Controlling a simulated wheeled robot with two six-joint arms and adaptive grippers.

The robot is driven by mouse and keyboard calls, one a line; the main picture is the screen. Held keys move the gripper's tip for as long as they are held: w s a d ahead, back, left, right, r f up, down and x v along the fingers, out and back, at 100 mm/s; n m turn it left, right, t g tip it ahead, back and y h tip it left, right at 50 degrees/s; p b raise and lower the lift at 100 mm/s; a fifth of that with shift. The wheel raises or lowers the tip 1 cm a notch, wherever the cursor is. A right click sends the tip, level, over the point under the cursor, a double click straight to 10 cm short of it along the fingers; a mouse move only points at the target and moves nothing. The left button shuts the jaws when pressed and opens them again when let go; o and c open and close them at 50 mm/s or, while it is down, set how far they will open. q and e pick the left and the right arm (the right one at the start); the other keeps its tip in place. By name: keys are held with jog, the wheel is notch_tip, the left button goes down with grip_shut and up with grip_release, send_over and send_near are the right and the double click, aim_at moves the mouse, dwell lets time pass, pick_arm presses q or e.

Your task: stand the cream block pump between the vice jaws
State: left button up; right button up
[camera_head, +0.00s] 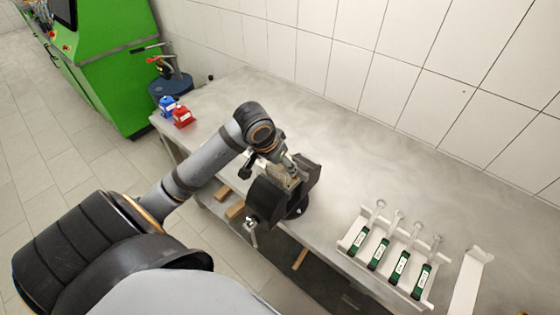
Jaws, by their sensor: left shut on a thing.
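The black bench vice (267,199) is mounted at the front edge of the grey bench. The cream block pump (281,175) shows as a small pale piece at the gap between the vice jaws, mostly hidden by the jaws and my gripper. My left gripper (289,168) comes down over the vice from my left arm and is shut on the pump. I cannot tell how deep the pump sits or whether it touches the jaws. My right gripper is not in view.
A blue pump (168,105) and a red pump (182,117) stand at the bench's far left end. A green machine (105,60) stands behind. The bench behind the vice is clear.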

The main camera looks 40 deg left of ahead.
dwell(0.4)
pick_arm(q)
jog(key=shift+p, duration=0.35)
jog(key=o, duration=1.9)
jog(key=shift+f, duration=0.15)
jog(key=v, duration=0.6)
jog(key=shift+s+a+r, duration=0.1)
jog(key=shift+s+r, duration=0.05)
jog(key=shift+r, duration=0.1)
jog(key=shift+s+r, duration=0.2)
jog(key=shift+r, duration=0.3)
